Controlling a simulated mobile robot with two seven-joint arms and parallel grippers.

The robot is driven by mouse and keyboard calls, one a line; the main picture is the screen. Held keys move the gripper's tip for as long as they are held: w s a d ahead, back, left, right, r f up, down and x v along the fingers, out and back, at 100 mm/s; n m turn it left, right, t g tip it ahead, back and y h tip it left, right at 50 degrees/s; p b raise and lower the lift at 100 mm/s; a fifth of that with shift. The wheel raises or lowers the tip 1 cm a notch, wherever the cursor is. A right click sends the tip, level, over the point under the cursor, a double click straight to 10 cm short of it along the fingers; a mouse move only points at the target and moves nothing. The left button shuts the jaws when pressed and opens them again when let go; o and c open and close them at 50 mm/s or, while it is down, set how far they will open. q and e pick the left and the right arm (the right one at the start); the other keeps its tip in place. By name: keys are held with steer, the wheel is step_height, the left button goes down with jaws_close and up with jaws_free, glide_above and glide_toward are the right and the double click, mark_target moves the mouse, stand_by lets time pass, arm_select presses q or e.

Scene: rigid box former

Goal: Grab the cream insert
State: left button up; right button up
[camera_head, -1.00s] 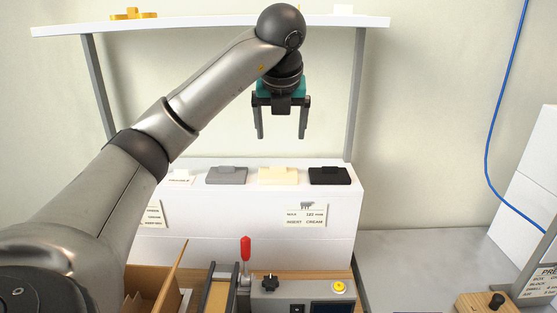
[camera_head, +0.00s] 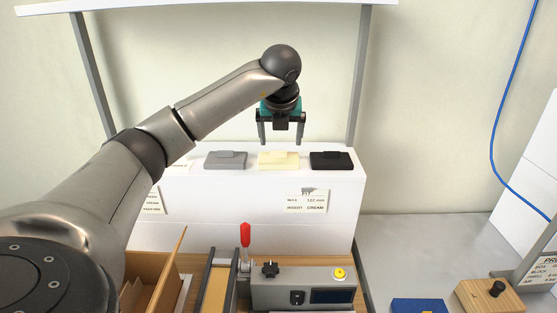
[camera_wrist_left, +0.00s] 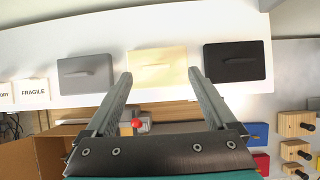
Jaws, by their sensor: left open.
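The cream insert (camera_head: 279,160) is a flat block with a raised tab, lying on top of the white stand (camera_head: 250,205) between a grey insert (camera_head: 226,160) and a black insert (camera_head: 331,161). My left gripper (camera_head: 280,142) is open and empty, pointing down just above and behind the cream insert in the head view. In the left wrist view the cream insert (camera_wrist_left: 157,68) shows beyond and between the two open fingertips (camera_wrist_left: 160,75). The fingers appear apart from it. My right gripper is not in view.
A cardboard box (camera_head: 150,287) and a machine with a red-knobbed lever (camera_head: 245,236) stand in front. A shelf (camera_head: 210,6) is above. Wooden blocks (camera_head: 490,294) and a blue piece (camera_head: 419,306) lie at the right.

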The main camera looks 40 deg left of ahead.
mark_target(278, 160)
arm_select(q)
steer(key=x, duration=0.4)
steer(key=shift+s+a+f, duration=0.1)
steer(key=shift+a+f, duration=0.1)
steer(key=shift+f, duration=0.15)
steer(key=c, duration=1.4)
